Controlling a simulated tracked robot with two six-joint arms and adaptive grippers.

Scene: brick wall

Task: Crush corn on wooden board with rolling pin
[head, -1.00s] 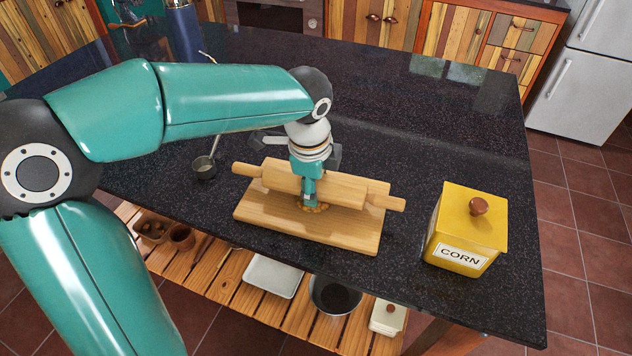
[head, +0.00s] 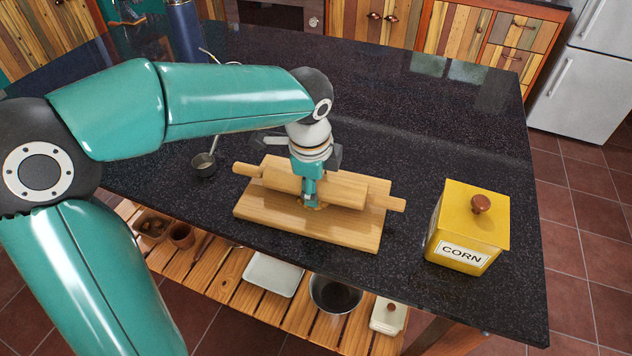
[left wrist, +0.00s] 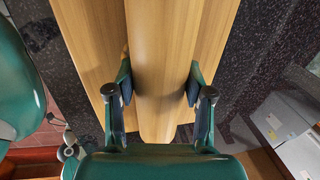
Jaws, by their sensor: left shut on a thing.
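The wooden rolling pin (head: 345,191) lies lengthwise on the wooden board (head: 280,222) on the dark counter. My left gripper (head: 309,192) reaches down over the middle of the pin and is shut on it. In the left wrist view, the fingers of my left gripper (left wrist: 158,86) sit on either side of the pin (left wrist: 165,45), with the board (left wrist: 85,35) beneath. A little yellow corn (head: 319,206) shows at the pin's front edge near the finger; any corn under the pin is hidden. My right gripper is not in view.
A yellow lidded box labelled CORN (head: 465,228) stands right of the board. A small metal ladle (head: 204,164) lies to the left. A blue bottle (head: 184,28) stands at the back left. The counter behind the board is clear.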

